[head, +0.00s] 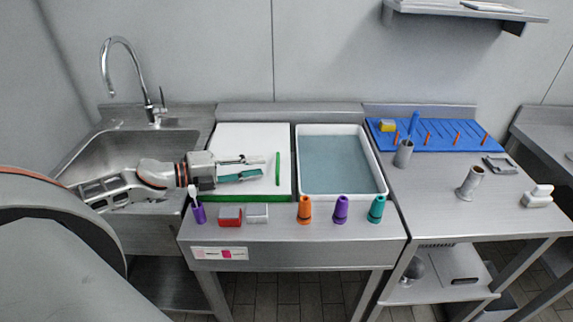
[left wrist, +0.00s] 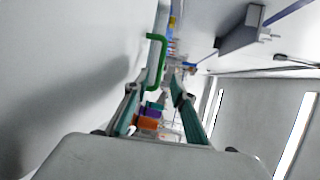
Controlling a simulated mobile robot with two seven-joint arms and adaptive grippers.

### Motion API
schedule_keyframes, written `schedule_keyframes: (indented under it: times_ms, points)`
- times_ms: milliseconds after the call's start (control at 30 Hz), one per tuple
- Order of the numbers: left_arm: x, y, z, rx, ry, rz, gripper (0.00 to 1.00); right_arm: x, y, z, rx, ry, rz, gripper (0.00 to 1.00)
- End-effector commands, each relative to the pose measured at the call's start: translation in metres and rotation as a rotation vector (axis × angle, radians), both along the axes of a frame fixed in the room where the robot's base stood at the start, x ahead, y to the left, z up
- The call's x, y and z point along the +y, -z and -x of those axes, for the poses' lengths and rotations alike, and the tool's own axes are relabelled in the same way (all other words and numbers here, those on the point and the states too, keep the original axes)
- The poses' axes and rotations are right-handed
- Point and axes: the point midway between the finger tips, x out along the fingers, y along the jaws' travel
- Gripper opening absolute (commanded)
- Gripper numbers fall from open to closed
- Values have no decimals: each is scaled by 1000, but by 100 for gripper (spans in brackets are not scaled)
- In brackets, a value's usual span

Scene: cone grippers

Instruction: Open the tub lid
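The tub has a flat white lid (head: 245,140) with an upright green bar handle (head: 278,168) near its right edge, and a green front edge (head: 252,198). The lid lies flat and looks shut. My left gripper (head: 263,167) reaches in from the left over the lid, its teal fingers open and empty, a little left of the handle. My right gripper is not in view.
A water-filled white basin (head: 340,165) stands right of the tub. Orange (head: 304,210), purple (head: 340,210) and teal (head: 376,209) cones line the front edge. A purple cup (head: 198,213), red block (head: 230,216) and grey block (head: 257,214) stand front left. A sink (head: 150,150) is behind my arm.

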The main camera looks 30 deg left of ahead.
Motion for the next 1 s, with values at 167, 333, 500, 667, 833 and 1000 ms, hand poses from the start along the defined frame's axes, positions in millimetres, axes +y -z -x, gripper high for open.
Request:
schedule_keyframes:
  times_ms: [167, 333, 500, 667, 833, 1000]
  points:
    - [-8, 1, -12, -4, 1, 0, 25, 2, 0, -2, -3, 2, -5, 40]
    - [-18, 4, -26, -4, 0, 1, 25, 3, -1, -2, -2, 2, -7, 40]
    - [-28, 6, -39, -4, 0, 2, 25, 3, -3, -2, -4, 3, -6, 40]
    - [-36, 9, -51, -3, -1, 3, 25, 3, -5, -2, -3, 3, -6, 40]
    - [-41, 12, -57, -1, -1, 2, 25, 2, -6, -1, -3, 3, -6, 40]
    - [-43, 13, -59, 0, 0, 1, 25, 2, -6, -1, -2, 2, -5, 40]
